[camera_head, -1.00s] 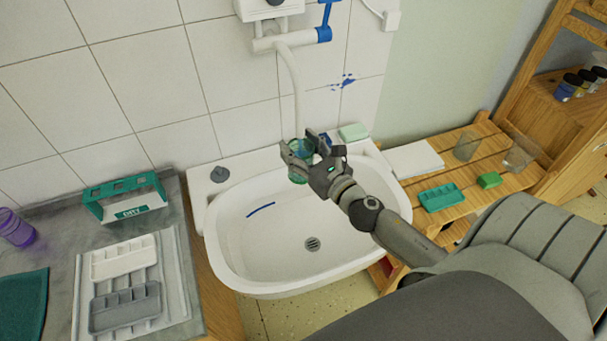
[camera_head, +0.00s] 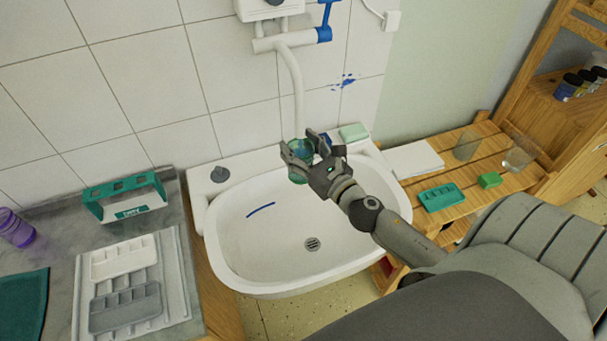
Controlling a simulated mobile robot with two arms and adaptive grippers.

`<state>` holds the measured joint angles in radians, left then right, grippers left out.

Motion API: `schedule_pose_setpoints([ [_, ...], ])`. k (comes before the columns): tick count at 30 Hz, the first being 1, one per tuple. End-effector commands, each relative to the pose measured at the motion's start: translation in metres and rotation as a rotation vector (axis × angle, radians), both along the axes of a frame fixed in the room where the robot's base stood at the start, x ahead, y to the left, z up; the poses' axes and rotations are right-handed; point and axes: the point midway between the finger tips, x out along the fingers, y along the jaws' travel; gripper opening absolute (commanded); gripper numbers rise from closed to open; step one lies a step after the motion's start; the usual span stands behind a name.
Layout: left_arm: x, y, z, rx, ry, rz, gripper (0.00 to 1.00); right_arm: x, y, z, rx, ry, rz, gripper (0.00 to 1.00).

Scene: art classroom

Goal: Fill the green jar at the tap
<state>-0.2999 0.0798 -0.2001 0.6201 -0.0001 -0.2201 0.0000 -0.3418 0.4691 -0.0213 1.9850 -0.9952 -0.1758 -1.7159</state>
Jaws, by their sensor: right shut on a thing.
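The green jar (camera_head: 297,176) is see-through and stands upright in my right gripper (camera_head: 303,158), which is shut on it over the back of the sink. The white tap (camera_head: 293,80) comes down from the wall, and its spout ends at or just above the jar's mouth. Bluish-green colour shows inside the jar, but I cannot tell the water level. The tap's blue lever (camera_head: 325,16) points up at the right of the pipe. The white sink (camera_head: 250,250) has a drain and a blue paint streak. My left gripper is not in view.
A green rack marked DRY (camera_head: 126,198), grey and white palettes (camera_head: 125,307) and a purple cup (camera_head: 14,228) are on the left counter. A slatted wooden bench (camera_head: 460,205) at right holds clear glasses, a green tray and a sponge. Soap (camera_head: 353,132) lies on the sink's back ledge.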

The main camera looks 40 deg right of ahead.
Motion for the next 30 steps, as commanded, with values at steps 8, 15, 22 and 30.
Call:
schedule_pose_setpoints([
  [8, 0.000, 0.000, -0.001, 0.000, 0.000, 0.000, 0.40, -0.010, 0.006, -0.001, 0.001, 0.000, 0.001, 0.27],
  [15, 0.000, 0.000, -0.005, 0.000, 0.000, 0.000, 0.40, -0.033, 0.018, -0.001, 0.002, 0.000, 0.000, 0.27],
  [22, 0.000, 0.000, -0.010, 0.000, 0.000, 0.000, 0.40, -0.055, 0.031, -0.001, 0.001, 0.000, -0.001, 0.27],
  [30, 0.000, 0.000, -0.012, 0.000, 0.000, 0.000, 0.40, -0.066, 0.036, 0.001, 0.000, -0.002, 0.000, 0.27],
])
